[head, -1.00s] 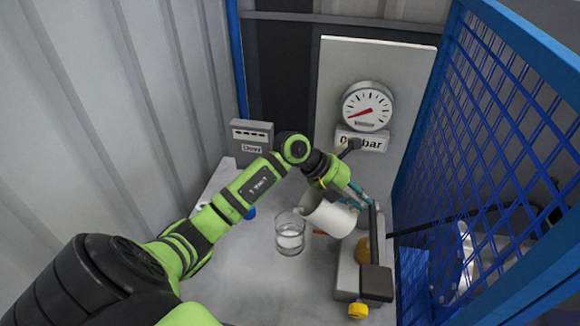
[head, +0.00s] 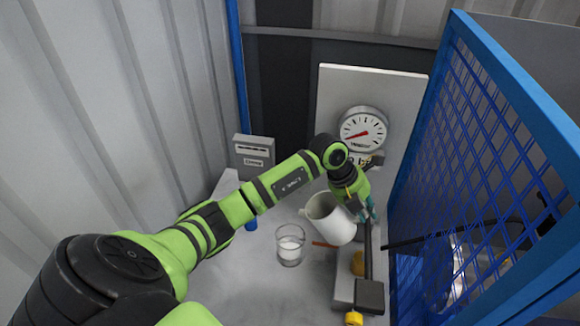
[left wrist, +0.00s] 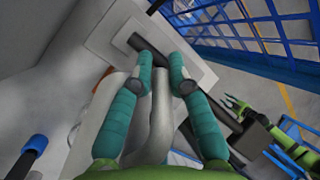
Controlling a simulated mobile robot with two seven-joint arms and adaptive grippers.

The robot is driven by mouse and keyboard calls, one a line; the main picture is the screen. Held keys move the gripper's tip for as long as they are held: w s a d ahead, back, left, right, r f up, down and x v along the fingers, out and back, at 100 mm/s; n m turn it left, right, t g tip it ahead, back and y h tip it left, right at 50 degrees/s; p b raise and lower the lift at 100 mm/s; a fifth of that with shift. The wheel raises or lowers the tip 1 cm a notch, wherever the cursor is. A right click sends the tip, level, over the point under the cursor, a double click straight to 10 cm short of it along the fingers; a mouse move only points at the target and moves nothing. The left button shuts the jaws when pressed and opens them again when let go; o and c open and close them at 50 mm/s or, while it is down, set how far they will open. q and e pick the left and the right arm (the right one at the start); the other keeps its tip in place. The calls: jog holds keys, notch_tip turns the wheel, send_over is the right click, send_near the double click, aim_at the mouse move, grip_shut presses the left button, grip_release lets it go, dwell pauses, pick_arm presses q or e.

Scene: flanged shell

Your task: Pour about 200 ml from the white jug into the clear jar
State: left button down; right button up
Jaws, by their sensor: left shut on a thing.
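The white jug (head: 336,228) is in the middle of the head view, leaning a little with its mouth toward the upper left. My left gripper (head: 364,205) is shut on its handle, on the jug's right side. In the left wrist view the teal fingers (left wrist: 161,82) are on either side of a pale handle (left wrist: 160,118). The clear jar (head: 290,246) stands upright on the bench, left of and below the jug, with white liquid in its lower part. No stream shows between them. My right gripper (left wrist: 238,108) shows small in the left wrist view; its jaws are unclear.
A grey bench (head: 250,285) carries the jar, with free room left and in front. A dark-barred fixture (head: 370,295) with a yellow knob stands right of the jug. A gauge (head: 363,131) is on the panel behind. Blue mesh fencing (head: 480,160) closes the right side.

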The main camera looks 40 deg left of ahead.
pick_arm(q)
jog(key=shift+w+d+r+g+y+p, duration=0.4)
jog(key=shift+w+d+r+y+p, duration=0.1)
jog(key=shift+d+r+y+p, duration=0.15)
jog(key=shift+w+d+r+g+y, duration=0.15)
jog(key=shift+w+d+g+y, duration=0.2)
jog(key=shift+g+y, duration=0.2)
jog(key=g+y+b, duration=0.1)
jog(key=f+y+b, duration=0.1)
jog(key=shift+w+d+g+y, duration=0.25)
jog(key=shift+d+g+y, duration=0.05)
jog(key=shift+d+g, duration=0.1)
jog(key=shift+s, duration=0.1)
pick_arm(e)
jog(key=shift+r, duration=0.1)
